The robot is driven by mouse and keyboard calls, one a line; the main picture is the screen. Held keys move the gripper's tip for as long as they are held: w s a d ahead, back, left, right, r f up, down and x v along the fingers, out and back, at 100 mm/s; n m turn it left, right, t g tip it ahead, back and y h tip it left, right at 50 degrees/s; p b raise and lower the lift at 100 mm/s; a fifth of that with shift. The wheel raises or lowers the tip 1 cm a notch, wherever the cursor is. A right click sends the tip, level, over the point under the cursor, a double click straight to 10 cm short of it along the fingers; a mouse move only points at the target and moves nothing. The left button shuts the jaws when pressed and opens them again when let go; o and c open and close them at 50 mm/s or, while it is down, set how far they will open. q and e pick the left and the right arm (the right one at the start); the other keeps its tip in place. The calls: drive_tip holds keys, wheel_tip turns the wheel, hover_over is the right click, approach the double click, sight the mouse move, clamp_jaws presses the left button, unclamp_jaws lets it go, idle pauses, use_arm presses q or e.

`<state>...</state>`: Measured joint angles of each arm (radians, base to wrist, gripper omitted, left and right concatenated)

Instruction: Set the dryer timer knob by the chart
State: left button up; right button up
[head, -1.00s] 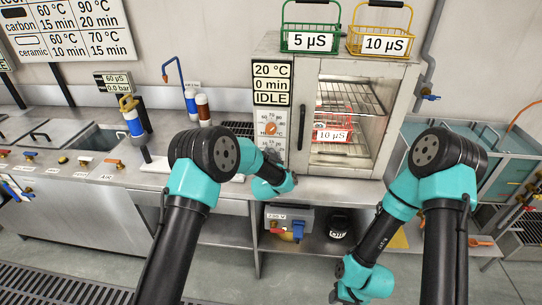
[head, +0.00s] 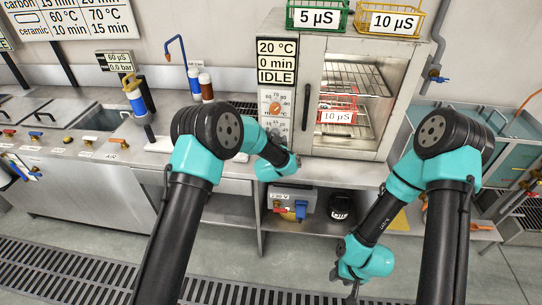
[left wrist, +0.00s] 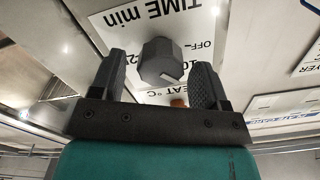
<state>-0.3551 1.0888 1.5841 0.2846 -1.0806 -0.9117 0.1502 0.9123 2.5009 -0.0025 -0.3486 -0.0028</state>
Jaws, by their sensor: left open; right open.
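The dryer (head: 355,150) stands on the bench; its display (head: 277,61) reads 20 °C, 0 min, IDLE. The grey timer knob (left wrist: 164,62) shows in the left wrist view under the "TIME min" print, its light mark near "OFF" and "10". My left gripper (left wrist: 160,68) is open, one finger on each side of this knob; I cannot tell whether they touch it. The chart (head: 70,22) is cut off at top left. My right gripper (head: 350,288) hangs low, open and empty.
A red basket (head: 337,103) tagged 10 µS sits inside the dryer. A green basket (head: 318,17) tagged 5 µS and a yellow basket (head: 394,21) tagged 10 µS are on top. A 230 V box (head: 291,205) is below the bench. A sink lies left.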

use_arm(q)
drive_tip(key=s+a, duration=0.1)
drive_tip(key=s, duration=1.5)
drive_tip(key=shift+s+a, duration=0.15)
drive_tip(key=shift+a, duration=0.25)
drive_tip(key=s+a+f+n+g, duration=0.2)
drive_tip(key=s+a+f+g, duration=0.25)
drive_tip(key=a+f, duration=0.5)
drive_tip(key=s+a+f+n+g, duration=0.2)
drive_tip(key=s+a+f+g, duration=0.1)
drive_tip(key=s, duration=0.5)
drive_tip(key=s+a+f+n+g+h, duration=0.1)
drive_tip(key=s+a+f+g, duration=0.3)
drive_tip(key=s, duration=0.4)
drive_tip(key=s+a+f+n+g+h, duration=0.1)
drive_tip(key=s+a+f+n+g, duration=0.2)
drive_tip(key=s+f, duration=0.4)
drive_tip(key=a+g, duration=0.1)
drive_tip(key=g, duration=0.1)
drive_tip(key=shift+s+a+g, duration=0.15)
drive_tip(key=shift+s+g, duration=0.2)
drive_tip(key=shift+s, duration=0.05)
